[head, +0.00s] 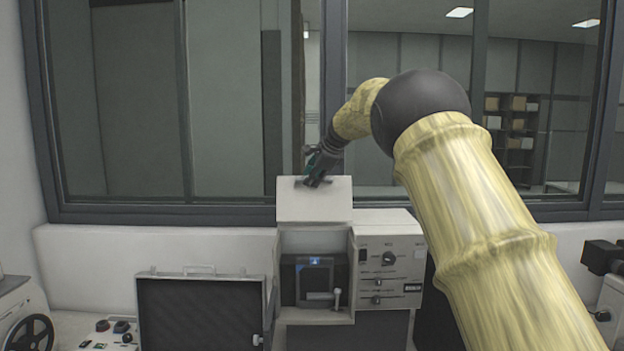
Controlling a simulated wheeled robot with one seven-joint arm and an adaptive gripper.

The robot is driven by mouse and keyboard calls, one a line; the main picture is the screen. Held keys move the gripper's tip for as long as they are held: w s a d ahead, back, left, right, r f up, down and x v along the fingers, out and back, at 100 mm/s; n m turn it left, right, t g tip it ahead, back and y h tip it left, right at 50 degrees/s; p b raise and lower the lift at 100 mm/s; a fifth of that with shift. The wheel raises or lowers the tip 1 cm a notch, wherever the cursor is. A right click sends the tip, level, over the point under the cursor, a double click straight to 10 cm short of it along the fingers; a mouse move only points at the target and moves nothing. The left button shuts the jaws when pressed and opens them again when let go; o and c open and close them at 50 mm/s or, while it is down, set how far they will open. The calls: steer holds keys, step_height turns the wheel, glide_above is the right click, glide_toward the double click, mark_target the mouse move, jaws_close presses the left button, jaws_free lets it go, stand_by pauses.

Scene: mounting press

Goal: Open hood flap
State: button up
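The mounting press (382,250) stands below the window, with a knob and switches on its right-hand panel. Its white hood flap (314,204) is raised above the front opening, and a dark unit with a small blue display (315,262) shows inside. My gripper (312,172) is at the top edge of the flap, seemingly touching it or just above it. The gripper is small and dark here, and I cannot tell whether its fingers are open or closed on the flap. My arm comes in from the right and hides part of the window.
An open dark case (200,312) stands left of the press. A control box with knobs (110,333) is at the lower left. A dark device (603,257) sits at the right edge. The window frame (160,215) runs close behind the press.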

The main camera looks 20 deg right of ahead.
stand_by(0.4)
steer(key=shift+s, duration=0.1)
steer(key=v, duration=1.2)
steer(key=shift+f, duration=0.1)
